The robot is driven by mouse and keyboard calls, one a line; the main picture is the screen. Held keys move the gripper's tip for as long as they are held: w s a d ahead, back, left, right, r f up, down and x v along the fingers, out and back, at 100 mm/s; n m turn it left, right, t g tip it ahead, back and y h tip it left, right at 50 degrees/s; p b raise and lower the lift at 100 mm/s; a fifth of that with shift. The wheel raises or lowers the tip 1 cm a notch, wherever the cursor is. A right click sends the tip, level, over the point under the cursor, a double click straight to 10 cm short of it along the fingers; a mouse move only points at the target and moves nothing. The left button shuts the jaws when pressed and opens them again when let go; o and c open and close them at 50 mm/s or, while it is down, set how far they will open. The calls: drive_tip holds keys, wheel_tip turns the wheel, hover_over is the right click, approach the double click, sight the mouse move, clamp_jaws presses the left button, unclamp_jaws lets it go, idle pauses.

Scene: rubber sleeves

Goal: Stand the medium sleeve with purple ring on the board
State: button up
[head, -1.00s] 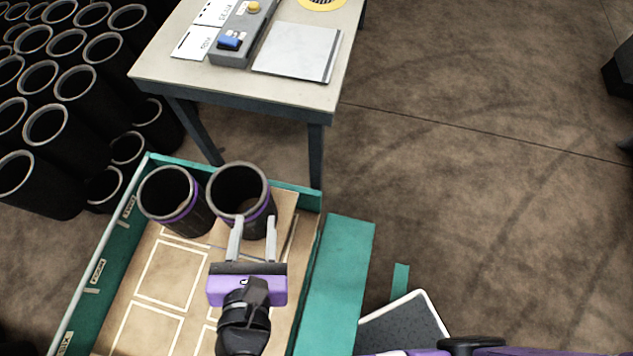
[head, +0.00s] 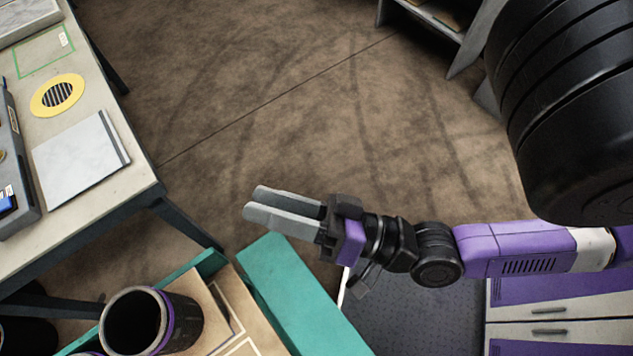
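A black sleeve with a purple ring (head: 187,322) stands upright at the bottom left, at the far end of the tan board (head: 228,290) with pale outlines. I cannot tell from this view which size each one is. My gripper (head: 252,202) is empty and points left, above the floor and right of the sleeves. Its two grey fingers are apart with nothing between them.
A teal strip (head: 300,300) runs along the board's right side. A worktable (head: 125,185) with a grey plate (head: 80,155) and a yellow ring (head: 57,95) stands at the left. A shelf (head: 445,20) is at the top right. The floor between is clear.

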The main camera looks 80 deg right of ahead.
drive_tip(key=s+d+f+n+g, duration=0.1)
drive_tip(key=s+f+n+g, duration=0.4)
drive_tip(key=s+f+n, duration=0.2)
drive_tip(key=shift+d+f+n, duration=0.15)
drive_tip(key=shift+d+n, duration=0.1)
drive_tip(key=shift+n, duration=0.55)
